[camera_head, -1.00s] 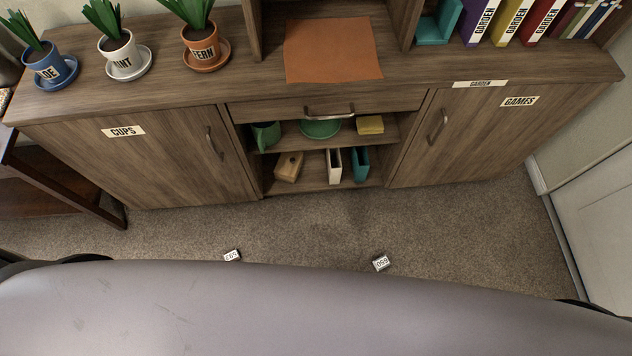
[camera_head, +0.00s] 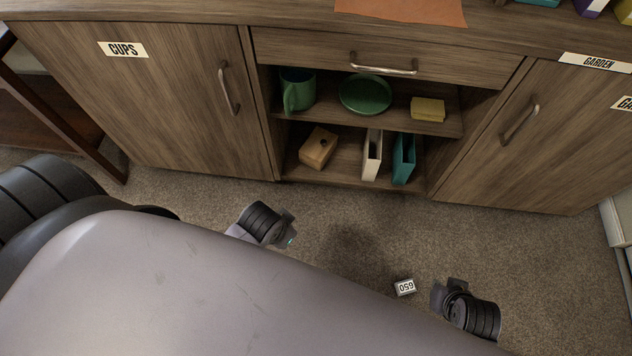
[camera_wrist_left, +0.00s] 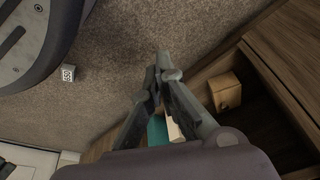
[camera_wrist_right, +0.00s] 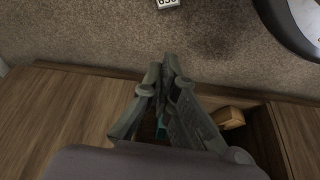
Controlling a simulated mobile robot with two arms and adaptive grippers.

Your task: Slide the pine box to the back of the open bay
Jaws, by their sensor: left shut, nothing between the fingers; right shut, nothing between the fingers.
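The pine box (camera_head: 318,148), a small tan block with a dark round spot on its face, stands at an angle in the left part of the cabinet's lower open bay (camera_head: 345,183). It shows in the left wrist view (camera_wrist_left: 224,92) and partly in the right wrist view (camera_wrist_right: 230,118). My left gripper (camera_head: 288,230) is over the carpet in front of the bay, apart from the box; its fingers are shut and empty (camera_wrist_left: 163,68). My right gripper (camera_head: 439,296) is farther right over the carpet, also shut and empty.
A white file holder (camera_head: 372,155) and a teal one (camera_head: 403,160) stand right of the box. A green mug (camera_head: 297,90), green plate (camera_head: 365,95) and yellow pad (camera_head: 428,109) sit on the shelf above. A numbered marker (camera_head: 404,287) lies on the carpet.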

